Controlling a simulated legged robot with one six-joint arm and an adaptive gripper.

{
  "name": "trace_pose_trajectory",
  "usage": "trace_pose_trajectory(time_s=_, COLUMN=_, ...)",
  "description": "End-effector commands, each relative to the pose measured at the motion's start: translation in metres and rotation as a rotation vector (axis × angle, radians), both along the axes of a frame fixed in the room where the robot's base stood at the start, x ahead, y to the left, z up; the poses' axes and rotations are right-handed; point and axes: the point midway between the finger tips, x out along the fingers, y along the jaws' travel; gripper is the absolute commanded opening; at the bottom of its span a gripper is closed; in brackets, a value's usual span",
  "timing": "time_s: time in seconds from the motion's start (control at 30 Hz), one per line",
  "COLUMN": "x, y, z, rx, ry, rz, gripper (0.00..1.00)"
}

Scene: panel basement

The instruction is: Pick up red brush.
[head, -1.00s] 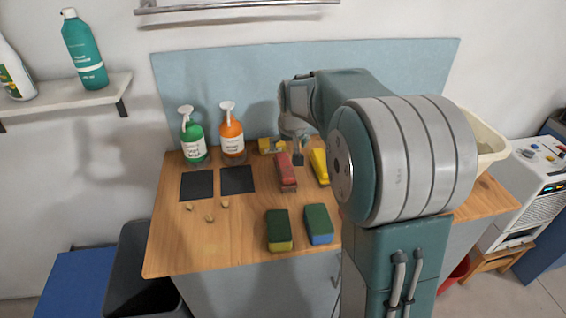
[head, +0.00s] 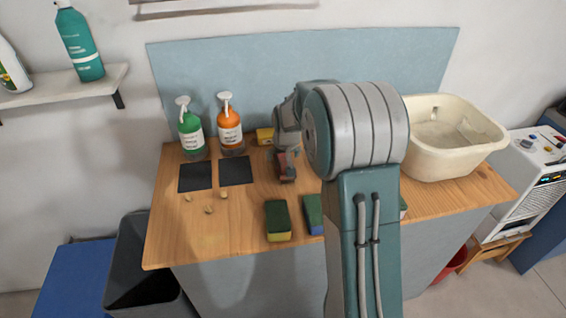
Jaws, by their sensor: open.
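The red brush (head: 287,174) lies on the wooden tabletop, right of the dark squares and behind the sponges. My gripper (head: 285,152) is low over its far end, and the gripper partly covers the brush. The jaws are open, but the fingertips are hard to make out and I cannot tell whether they touch the brush.
Green (head: 191,135) and orange (head: 230,130) spray bottles stand left of my gripper, with a yellow item (head: 265,136) between. Sponges (head: 277,220) (head: 312,213) lie in front. A cream basin (head: 452,150) stands at right. My arm hides the table's middle right.

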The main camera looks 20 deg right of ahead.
Motion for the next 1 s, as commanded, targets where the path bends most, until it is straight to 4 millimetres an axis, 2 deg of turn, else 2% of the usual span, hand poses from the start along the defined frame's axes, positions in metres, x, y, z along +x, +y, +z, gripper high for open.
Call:
trace_pose_trajectory(time_s=0.93, x=0.0001, y=-0.0001, z=-0.0049, rx=0.000, ry=0.000, rz=-0.001, gripper=1.00)
trace_pose_trajectory(time_s=0.97, x=0.0001, y=-0.0001, z=-0.0049, rx=0.000, ry=0.000, rz=-0.001, gripper=0.96)
trace_pose_trajectory(time_s=1.0, x=0.0001, y=-0.0001, z=-0.0049, rx=0.000, ry=0.000, rz=-0.001, gripper=0.78)
